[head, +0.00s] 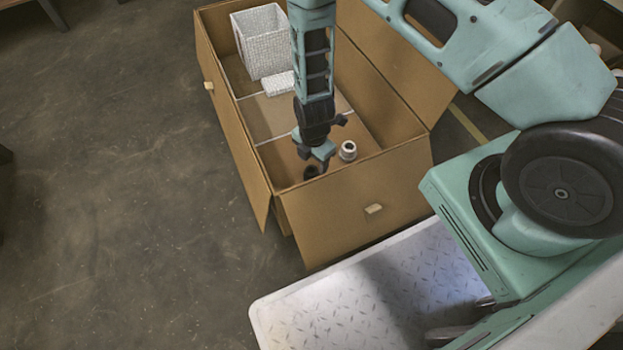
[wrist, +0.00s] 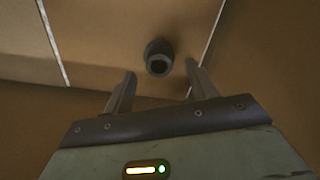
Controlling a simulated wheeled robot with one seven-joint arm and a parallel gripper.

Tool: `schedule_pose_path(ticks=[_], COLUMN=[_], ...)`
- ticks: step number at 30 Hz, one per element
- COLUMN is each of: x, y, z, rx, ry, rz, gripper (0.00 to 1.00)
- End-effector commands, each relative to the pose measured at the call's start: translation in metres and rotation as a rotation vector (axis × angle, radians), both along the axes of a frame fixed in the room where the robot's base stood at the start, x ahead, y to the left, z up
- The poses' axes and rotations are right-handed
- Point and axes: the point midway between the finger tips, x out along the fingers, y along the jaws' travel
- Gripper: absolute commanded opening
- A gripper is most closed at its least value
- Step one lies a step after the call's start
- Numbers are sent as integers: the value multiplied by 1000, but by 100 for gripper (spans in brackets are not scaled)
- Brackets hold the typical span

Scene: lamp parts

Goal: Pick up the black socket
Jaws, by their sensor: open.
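The black socket (head: 310,171) stands on the floor of the cardboard box, close to the near wall and partly hidden by my gripper in the head view. In the wrist view the black socket (wrist: 159,57) is a dark round piece with a hollow in its top. My gripper (head: 314,158) reaches down into the box just above it. In the wrist view my gripper (wrist: 161,71) is open and empty. The socket lies just ahead of the gap between the fingertips, and I see no contact.
A white socket (head: 348,150) stands to the right of my gripper, near the box corner. The cardboard box (head: 370,205) has high walls and thin pale dividers. A white textured shade (head: 262,40) and a small white block (head: 279,84) sit in the far part.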

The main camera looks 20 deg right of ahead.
Motion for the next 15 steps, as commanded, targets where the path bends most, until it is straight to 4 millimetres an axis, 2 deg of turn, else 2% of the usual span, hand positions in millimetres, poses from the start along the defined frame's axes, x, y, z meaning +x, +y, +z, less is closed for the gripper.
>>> schedule_pose_path(ticks=[4, 12, 15], x=[0, 0, 0], y=[1, 6, 6], z=[-10, -46, -54], rx=[0, 0, 0], ry=[0, 1, 0], rz=[2, 0, 1], gripper=[57, 57, 57])
